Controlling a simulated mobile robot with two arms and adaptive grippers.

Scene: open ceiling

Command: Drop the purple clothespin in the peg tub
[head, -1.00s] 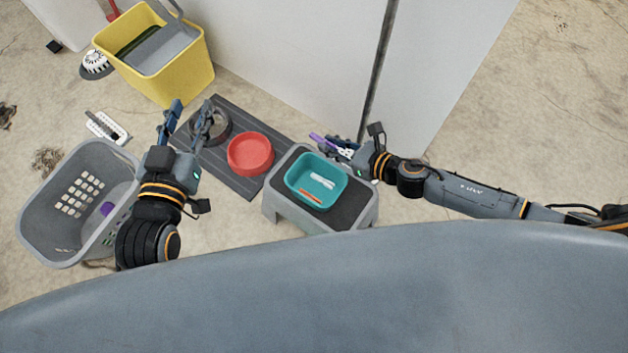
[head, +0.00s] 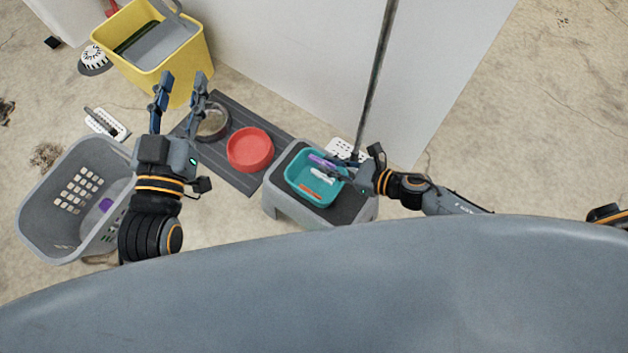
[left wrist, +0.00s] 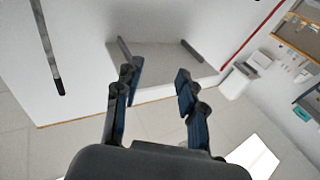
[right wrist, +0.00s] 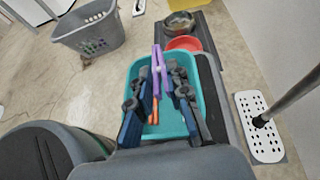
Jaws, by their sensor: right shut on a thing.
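The purple clothespin (head: 322,161) is held in my right gripper (head: 340,167), over the teal peg tub (head: 298,186). In the right wrist view the purple clothespin (right wrist: 157,62) sticks out ahead of the shut fingers (right wrist: 163,85), within the outline of the tub (right wrist: 193,105). I cannot tell its exact height above the tub floor. A white clothespin (head: 322,177) and an orange clothespin (head: 311,196) lie in the tub. My left gripper (head: 180,92) is open and empty, left of the tub; its spread fingers (left wrist: 155,85) show in the left wrist view.
The tub stands on a grey step stool (head: 350,207). A dark mat (head: 240,110) with a red bowl (head: 250,149) and a metal bowl lies behind left. A grey laundry basket (head: 45,200) and yellow bucket (head: 185,75) stand left. A mop pole (head: 376,80) rises behind the stool.

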